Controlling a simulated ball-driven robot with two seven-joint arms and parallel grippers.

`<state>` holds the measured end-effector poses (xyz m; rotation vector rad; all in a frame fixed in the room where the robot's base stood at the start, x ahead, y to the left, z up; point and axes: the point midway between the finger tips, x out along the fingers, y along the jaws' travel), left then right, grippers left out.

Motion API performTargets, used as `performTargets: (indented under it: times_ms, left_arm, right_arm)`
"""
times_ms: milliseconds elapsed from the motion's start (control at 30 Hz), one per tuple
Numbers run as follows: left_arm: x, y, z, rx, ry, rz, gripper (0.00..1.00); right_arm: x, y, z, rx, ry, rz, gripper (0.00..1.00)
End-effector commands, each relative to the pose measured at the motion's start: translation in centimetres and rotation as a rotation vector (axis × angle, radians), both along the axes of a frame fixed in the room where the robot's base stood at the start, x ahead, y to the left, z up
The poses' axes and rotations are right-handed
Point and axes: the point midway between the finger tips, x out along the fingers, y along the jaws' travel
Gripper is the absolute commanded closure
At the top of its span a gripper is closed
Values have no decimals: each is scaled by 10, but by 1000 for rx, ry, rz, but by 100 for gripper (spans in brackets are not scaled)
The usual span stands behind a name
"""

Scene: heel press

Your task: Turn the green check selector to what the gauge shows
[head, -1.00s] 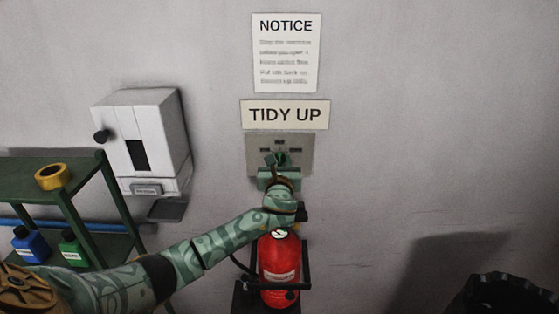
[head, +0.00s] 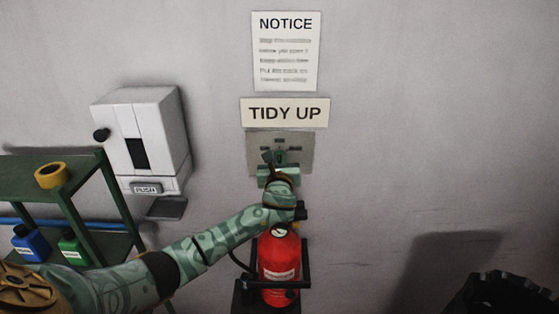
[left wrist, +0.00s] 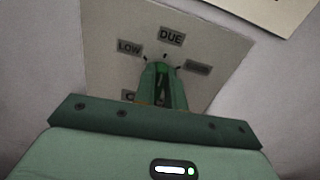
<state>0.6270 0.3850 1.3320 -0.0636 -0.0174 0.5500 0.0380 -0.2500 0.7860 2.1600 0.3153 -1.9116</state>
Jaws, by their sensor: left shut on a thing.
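A grey selector plate (head: 303,152) is on the wall under the TIDY UP sign. In the left wrist view the plate (left wrist: 108,35) has a LOW label to the left, a DUE label at the top, a blurred label to the right and a partly hidden one at lower left. My left gripper (head: 275,158) is at the plate, shut on the green check selector (left wrist: 160,68), which its fingers mostly cover. Which label the selector points to is unclear. The red fire extinguisher (head: 280,262) stands below, with a small round gauge (head: 280,232) too small to read. My right gripper is out of view.
A white PUSH dispenser (head: 142,140) is on the wall at left. A green shelf (head: 85,185) holds yellow tape (head: 52,175), a blue bottle (head: 31,245) and a green bottle (head: 72,248). A black bin (head: 505,295) is at lower right. The wall right of the plate is clear.

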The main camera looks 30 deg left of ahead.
Motion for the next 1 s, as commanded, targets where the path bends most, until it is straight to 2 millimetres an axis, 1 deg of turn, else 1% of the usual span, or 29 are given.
performTargets:
  times_ms: [167, 700, 1000]
  left_arm:
    - [-1, 1, -2, -97, -60, 0, 100]
    - [-3, 5, -4, -497, -305, 0, 100]
    - [-4, 7, -5, -642, -394, 0, 100]
  right_arm:
    - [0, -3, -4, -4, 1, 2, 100]
    - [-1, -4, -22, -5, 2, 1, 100]
    - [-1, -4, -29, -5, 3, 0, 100]
